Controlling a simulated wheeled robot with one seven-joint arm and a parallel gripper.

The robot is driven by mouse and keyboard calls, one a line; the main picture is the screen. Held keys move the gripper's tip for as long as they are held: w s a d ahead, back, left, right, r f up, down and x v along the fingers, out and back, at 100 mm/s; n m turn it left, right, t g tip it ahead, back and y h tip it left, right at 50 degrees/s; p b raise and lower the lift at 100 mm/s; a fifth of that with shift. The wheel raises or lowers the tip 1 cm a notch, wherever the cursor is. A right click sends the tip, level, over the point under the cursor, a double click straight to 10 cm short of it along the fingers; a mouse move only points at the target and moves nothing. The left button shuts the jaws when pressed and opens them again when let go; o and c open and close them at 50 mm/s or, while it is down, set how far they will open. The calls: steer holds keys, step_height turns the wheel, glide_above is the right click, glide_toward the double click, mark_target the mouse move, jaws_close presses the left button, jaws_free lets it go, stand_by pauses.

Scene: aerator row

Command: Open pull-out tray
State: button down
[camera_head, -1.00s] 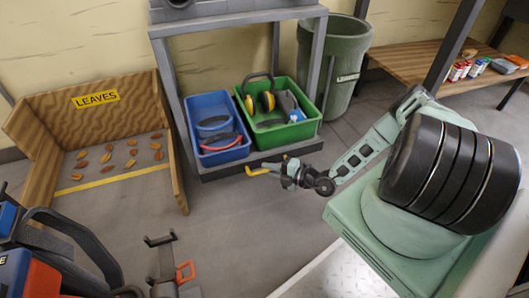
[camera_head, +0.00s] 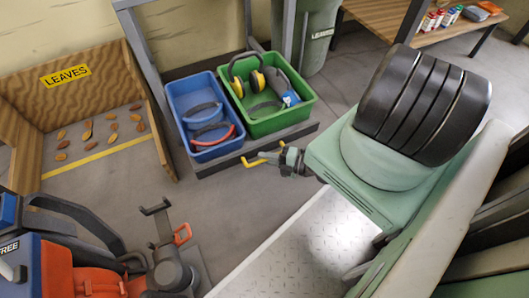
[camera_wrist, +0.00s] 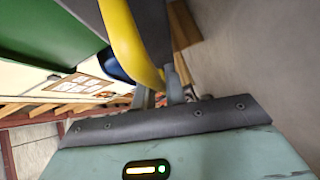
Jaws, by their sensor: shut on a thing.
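The pull-out tray (camera_head: 222,164) is a dark low platform at the foot of a grey frame. It carries a blue bin (camera_head: 176,96) and a green bin (camera_head: 306,106). Its front now stands out ahead of the frame's legs. A yellow handle (camera_head: 252,162) sticks out from its front edge. My gripper (camera_head: 271,158) is shut on the handle at its right part. In the wrist view the yellow handle (camera_wrist: 128,45) runs up beside a dark finger; the exact contact is partly hidden.
The grey frame (camera_head: 140,48) stands behind the tray. A wooden LEAVES box (camera_head: 152,105) is at left, and an orange-and-blue machine (camera_head: 80,282) is at front left. A green bin marked LEAVES (camera_head: 318,45) stands behind. Floor is clear before the tray.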

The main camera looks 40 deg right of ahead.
steer(key=shift+s, duration=0.1)
steer(key=c, duration=1.5)
jaws_free()
steer(key=shift+o, duration=0.2)
steer(key=p+v, duration=0.3)
steer(key=v, duration=1.4)
steer(key=shift+s, duration=0.2)
steer(key=shift+d, duration=0.1)
